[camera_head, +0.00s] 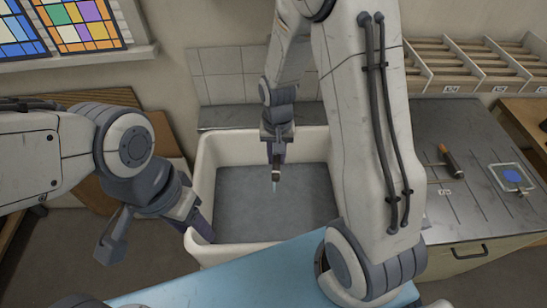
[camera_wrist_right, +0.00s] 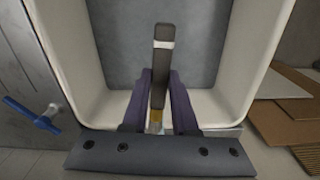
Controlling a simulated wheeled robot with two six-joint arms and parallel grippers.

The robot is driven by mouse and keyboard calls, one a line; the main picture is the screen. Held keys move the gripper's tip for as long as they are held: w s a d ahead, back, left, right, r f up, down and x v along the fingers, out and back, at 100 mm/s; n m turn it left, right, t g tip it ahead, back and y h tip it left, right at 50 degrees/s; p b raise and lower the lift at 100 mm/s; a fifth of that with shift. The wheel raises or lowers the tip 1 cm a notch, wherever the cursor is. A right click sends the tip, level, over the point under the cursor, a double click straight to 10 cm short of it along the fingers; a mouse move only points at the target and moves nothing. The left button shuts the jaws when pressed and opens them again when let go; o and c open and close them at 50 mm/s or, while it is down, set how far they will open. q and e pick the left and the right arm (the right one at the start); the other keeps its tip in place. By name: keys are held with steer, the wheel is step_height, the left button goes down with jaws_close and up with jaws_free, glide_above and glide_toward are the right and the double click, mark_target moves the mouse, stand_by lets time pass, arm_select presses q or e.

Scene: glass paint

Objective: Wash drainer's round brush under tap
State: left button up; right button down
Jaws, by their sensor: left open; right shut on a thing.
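My right gripper (camera_head: 276,158) is shut on a brush (camera_wrist_right: 160,75) above the white sink (camera_head: 205,170). In the right wrist view the brush has a dark handle with a white band, a yellowish section and a pale end, between the purple fingers (camera_wrist_right: 160,103). In the head view its small pale tip (camera_head: 275,186) points down over the grey basin floor. A tap with a blue handle (camera_wrist_right: 35,115) shows beside the sink in the right wrist view; I cannot make it out in the head view. My left gripper (camera_head: 155,232) is open and empty at the sink's front-left corner.
The grey drainer (camera_head: 440,120) on the right bears a dark-handled tool with an orange part (camera_head: 450,160) and a small square piece with a blue patch (camera_head: 512,177). A divided rack (camera_head: 470,68) stands behind. A light-blue surface (camera_head: 270,265) lies in front. Brown boards lean left.

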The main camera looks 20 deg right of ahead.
steer(key=s+d, duration=0.1)
steer(key=s, duration=0.7)
steer(key=shift+d, duration=0.15)
stand_by(0.3)
stand_by(1.2)
steer(key=s+r+b, duration=0.4)
steer(key=b, duration=0.3)
steer(key=shift+s+d+b, duration=0.3)
steer(key=shift+s+d, duration=0.1)
steer(key=shift+d, duration=0.05)
stand_by(0.3)
